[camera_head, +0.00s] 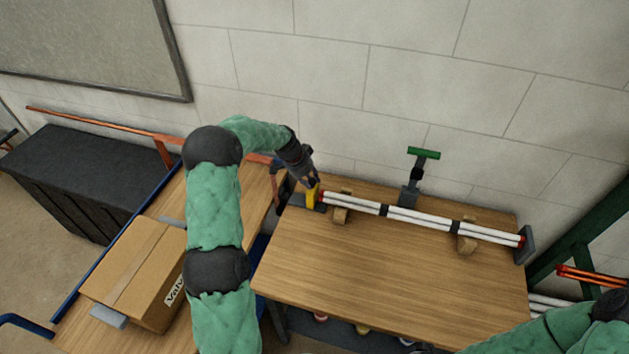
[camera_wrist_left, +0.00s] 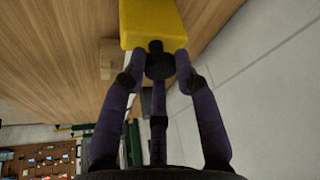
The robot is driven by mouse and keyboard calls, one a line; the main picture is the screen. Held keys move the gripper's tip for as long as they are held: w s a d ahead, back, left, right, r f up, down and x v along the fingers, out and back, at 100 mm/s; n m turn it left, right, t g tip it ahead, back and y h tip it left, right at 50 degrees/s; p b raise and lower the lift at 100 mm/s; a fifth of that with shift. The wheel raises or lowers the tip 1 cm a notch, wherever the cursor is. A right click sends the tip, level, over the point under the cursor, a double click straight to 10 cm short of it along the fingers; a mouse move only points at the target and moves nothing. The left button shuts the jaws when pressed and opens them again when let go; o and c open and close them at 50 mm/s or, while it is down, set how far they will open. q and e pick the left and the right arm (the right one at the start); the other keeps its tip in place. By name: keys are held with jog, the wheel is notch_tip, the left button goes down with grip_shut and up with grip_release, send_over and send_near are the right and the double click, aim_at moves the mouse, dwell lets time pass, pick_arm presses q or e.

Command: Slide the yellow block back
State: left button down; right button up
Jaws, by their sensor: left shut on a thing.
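The yellow block (camera_head: 311,197) stands at the left end of a bundle of white tubes (camera_head: 360,204) on the wooden bench. In the left wrist view the yellow block (camera_wrist_left: 152,20) fills the top middle, with a dark round knob (camera_wrist_left: 158,64) on its near side. My left gripper (camera_head: 311,183) reaches down to the block from above and behind. In the left wrist view its fingers (camera_wrist_left: 160,70) are closed around the knob. Part of the block is hidden by the gripper. My right arm shows at the lower right; its gripper is not visible.
The tubes rest on wooden supports (camera_head: 467,241), with a grey end plate (camera_head: 525,245) at their right. A green-topped stand (camera_head: 424,153) is behind them. The bench front (camera_head: 390,285) is clear. A cardboard box (camera_head: 135,270) sits on the left table.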

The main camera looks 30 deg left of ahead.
pick_arm(q)
jog(key=s+a+b, duration=0.1)
jog(key=a, duration=0.6)
jog(key=shift+s+a+b, duration=0.2)
jog(key=shift+s+b, duration=0.1)
jog(key=shift+s, duration=0.05)
jog(key=shift+r, duration=0.1)
jog(key=c, duration=1)
grip_release()
jog(key=shift+a, duration=0.1)
jog(key=shift+o, duration=0.3)
jog(key=v, duration=1.2)
